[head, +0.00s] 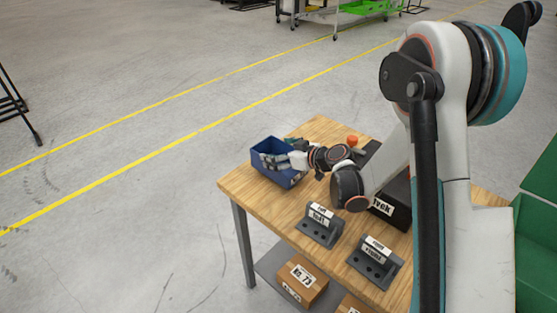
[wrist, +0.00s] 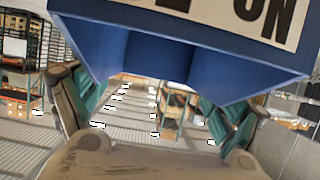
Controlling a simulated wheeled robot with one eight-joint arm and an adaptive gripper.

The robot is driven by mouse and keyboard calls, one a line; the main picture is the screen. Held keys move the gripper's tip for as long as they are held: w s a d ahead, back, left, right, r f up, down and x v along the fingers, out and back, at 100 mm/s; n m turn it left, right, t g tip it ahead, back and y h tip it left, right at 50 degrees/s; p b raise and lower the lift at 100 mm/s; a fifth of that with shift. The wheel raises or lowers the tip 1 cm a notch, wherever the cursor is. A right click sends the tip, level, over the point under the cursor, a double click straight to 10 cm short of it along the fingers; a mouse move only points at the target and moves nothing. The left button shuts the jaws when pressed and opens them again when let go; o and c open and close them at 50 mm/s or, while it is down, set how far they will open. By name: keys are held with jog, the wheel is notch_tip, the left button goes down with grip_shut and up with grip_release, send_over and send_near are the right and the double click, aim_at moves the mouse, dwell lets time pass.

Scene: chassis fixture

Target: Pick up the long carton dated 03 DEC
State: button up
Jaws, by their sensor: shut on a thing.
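My gripper (head: 274,160) is at the far left part of the wooden table, at a blue box (head: 266,172). In the wrist view the two fingers (wrist: 155,102) stand wide apart, with blue walls of the box (wrist: 150,48) reaching down between their teal pads. The gripper is shut on this blue box. A white label on it is cut off at the top, with "ON" readable. I cannot tell whether the box touches the table. No date "03 DEC" is readable in either view.
Two dark grey holders with white labels (head: 319,227) (head: 374,262) stand on the table (head: 240,185) near its front. A black labelled box (head: 390,205) is behind my arm. An orange-topped thing (head: 352,141) is at the back. Brown cartons (head: 301,281) lie on the lower shelf.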

jog(key=shift+f, duration=1.1)
jog(key=shift+f+b, duration=0.2)
jog(key=shift+b, duration=0.15)
jog(key=o, duration=1)
jog(key=shift+c, duration=0.2)
jog(key=shift+r, duration=0.2)
